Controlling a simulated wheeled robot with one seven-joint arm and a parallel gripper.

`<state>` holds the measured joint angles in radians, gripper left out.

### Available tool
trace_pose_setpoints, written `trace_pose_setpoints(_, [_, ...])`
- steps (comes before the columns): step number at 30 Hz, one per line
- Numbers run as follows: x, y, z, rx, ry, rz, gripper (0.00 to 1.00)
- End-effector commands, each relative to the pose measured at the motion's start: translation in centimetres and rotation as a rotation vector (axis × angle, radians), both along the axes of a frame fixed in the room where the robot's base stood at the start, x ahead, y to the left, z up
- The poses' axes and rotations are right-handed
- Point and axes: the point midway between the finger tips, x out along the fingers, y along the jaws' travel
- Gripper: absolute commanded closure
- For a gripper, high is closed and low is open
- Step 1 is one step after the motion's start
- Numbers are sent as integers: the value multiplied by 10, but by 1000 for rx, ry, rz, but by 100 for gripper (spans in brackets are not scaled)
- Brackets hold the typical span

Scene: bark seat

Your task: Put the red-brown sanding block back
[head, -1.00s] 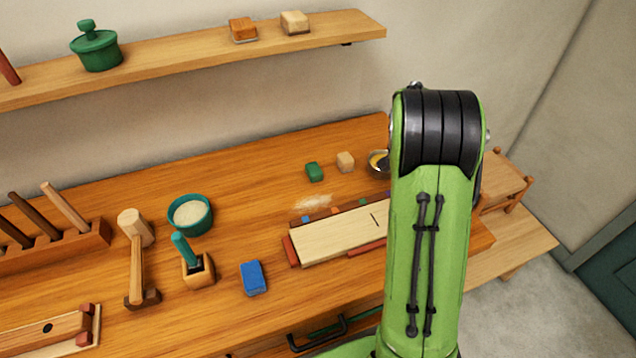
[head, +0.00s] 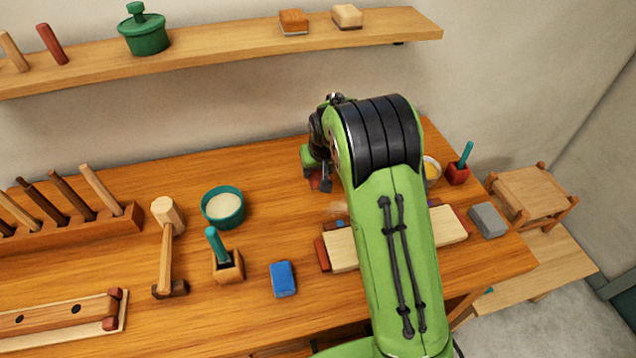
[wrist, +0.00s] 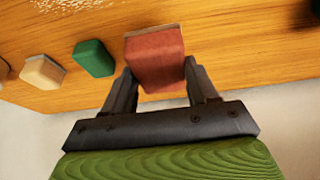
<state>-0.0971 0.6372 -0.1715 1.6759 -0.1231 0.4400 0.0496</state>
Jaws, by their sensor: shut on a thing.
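The red-brown sanding block (wrist: 155,58) is between the fingers of my gripper (wrist: 158,80) in the wrist view, and the gripper is shut on it. In the head view my gripper (head: 318,172) is over the back of the bench, and only a small part of the block (head: 317,184) shows. I cannot tell whether the block touches the bench top. A green block (wrist: 93,58) and a cream block (wrist: 42,71) stand in a row beside it in the wrist view. My arm hides them in the head view.
The bench (head: 270,170) is clear left of my gripper. A teal bowl (head: 222,207), mallet (head: 167,240), blue block (head: 283,279) and pale board (head: 342,250) are nearer the front. A shelf (head: 220,50) above holds a green pot (head: 145,32) and two blocks. A grey block (head: 488,220) lies right.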

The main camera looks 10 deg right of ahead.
Motion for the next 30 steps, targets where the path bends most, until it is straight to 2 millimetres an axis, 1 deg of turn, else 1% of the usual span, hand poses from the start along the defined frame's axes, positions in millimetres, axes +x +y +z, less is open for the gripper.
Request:
trace_pose_setpoints(5, [0, 0, -27, -1, 2, -1, 71])
trace_pose_setpoints(6, [0, 0, -35, 0, 1, -2, 71])
trace_pose_setpoints(8, [0, 0, -43, 0, 0, -2, 71])
trace_pose_setpoints(14, [0, -1, -43, 0, -3, -3, 71])
trace_pose_setpoints(18, [0, -1, -47, 0, -3, -3, 71])
trace_pose_setpoints(19, [0, -1, -47, 0, -2, -3, 39])
trace_pose_setpoints(23, [0, -1, -46, 0, -2, -3, 19])
trace_pose_setpoints(24, [0, -1, -46, 1, -2, -4, 17])
trace_pose_setpoints(30, [0, -1, -46, 1, -2, -4, 17])
